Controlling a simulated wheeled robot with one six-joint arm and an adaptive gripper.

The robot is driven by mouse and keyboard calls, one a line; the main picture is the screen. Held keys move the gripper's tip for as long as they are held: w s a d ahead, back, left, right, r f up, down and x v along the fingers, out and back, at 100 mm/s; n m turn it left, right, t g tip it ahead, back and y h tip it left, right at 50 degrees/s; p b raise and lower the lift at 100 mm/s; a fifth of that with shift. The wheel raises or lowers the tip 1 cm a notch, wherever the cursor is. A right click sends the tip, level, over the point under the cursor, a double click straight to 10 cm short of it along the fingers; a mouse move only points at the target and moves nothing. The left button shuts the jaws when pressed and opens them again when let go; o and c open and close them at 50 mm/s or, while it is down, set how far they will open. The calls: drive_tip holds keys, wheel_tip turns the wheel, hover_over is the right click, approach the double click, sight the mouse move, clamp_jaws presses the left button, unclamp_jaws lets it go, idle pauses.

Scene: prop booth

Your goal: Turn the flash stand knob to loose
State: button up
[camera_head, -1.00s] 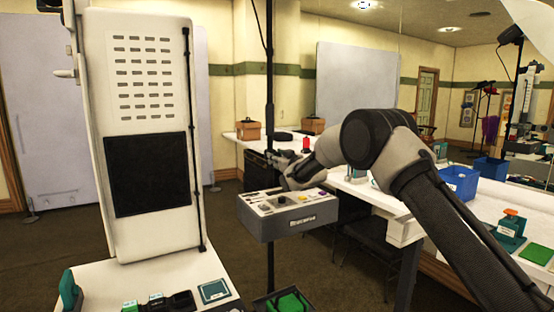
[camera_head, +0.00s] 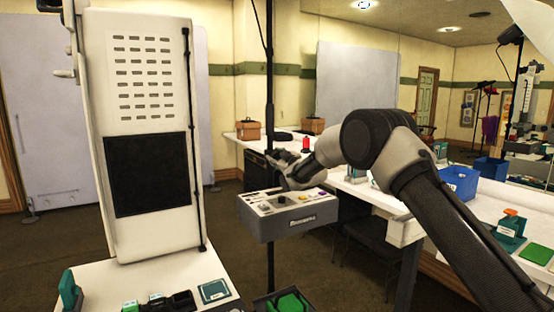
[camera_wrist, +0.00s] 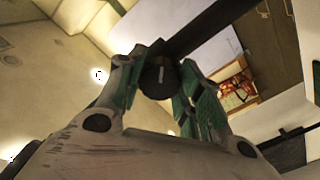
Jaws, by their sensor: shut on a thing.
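The flash stand is a thin dark upright pole (camera_head: 269,90) left of my arm in the head view. It also shows as a dark bar running diagonally in the wrist view (camera_wrist: 212,28). The flash stand knob (camera_wrist: 160,78) is round and black with a pale line on its face, seen in the wrist view. My gripper (camera_wrist: 166,80) is shut on the knob, with one green-padded finger on either side. In the head view my gripper (camera_head: 278,161) is beside the pole, and the knob cannot be made out there.
A grey control box (camera_head: 290,222) with small knobs and buttons is on the pole just below my gripper. A tall white panel (camera_head: 150,240) stands at left. A white table (camera_head: 390,203) with a blue bin (camera_head: 460,184) is at right.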

drive_tip(key=o, duration=1)
drive_tip(key=shift+o, duration=0.2)
drive_tip(key=shift+s+d, duration=0.1)
drive_tip(key=v, duration=1.1)
drive_tip(key=shift+s+d, duration=0.25)
drive_tip(key=shift+s, duration=0.05)
